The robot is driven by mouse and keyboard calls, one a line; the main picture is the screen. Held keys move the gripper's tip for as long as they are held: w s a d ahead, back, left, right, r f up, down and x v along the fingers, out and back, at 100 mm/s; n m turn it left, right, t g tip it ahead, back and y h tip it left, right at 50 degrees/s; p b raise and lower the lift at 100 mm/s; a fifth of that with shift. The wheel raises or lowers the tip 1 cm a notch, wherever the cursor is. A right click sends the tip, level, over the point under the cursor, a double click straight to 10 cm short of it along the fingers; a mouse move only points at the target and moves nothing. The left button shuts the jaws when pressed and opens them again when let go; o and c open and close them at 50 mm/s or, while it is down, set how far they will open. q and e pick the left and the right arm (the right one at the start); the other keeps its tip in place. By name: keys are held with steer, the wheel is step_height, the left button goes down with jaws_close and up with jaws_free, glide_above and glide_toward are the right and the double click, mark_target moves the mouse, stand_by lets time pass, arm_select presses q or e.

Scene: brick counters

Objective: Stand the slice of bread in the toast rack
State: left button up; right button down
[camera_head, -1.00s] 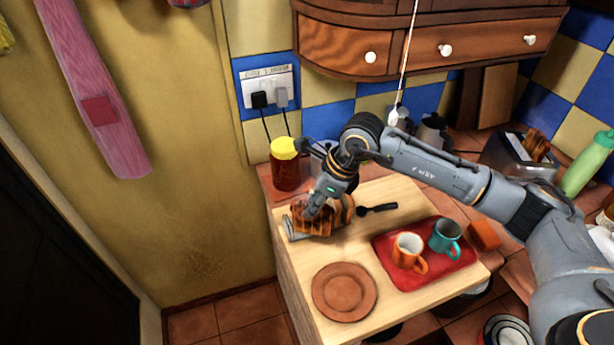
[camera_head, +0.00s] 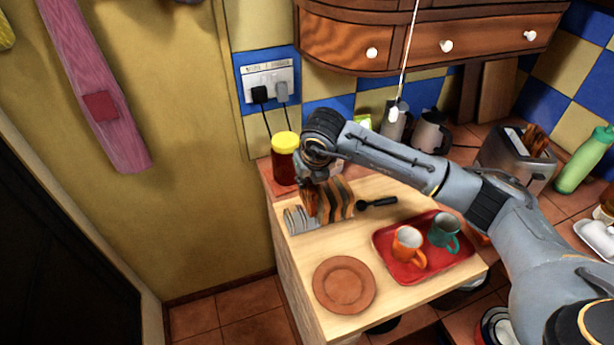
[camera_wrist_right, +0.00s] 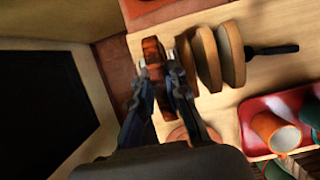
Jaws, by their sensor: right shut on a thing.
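My right gripper (camera_wrist_right: 158,85) is shut on a brown slice of bread (camera_wrist_right: 154,52), which stands on edge between the fingers in the right wrist view. In the head view the gripper (camera_head: 308,180) is above the left part of the board, with the held slice (camera_head: 311,203) below it. The pale metal toast rack (camera_head: 297,221) is beside and below the slice. Whether the held slice touches the rack is hidden. My left gripper is out of view.
A jar with a yellow lid (camera_head: 285,158) stands close behind the gripper. A black-handled utensil (camera_head: 378,202) lies right of the slices. A brown plate (camera_head: 344,285) is in front. A red tray (camera_head: 412,268) holds an orange mug (camera_head: 408,246) and a teal mug (camera_head: 443,232).

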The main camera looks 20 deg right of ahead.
mark_target(307, 193)
steer(key=shift+f+b, duration=0.5)
steer(key=shift+f, duration=1.3)
steer(key=shift+f+b, duration=0.55)
steer(key=shift+b, duration=0.15)
steer(key=c, duration=1.3)
jaws_free()
steer(key=shift+o, duration=0.2)
steer(key=v, duration=1.2)
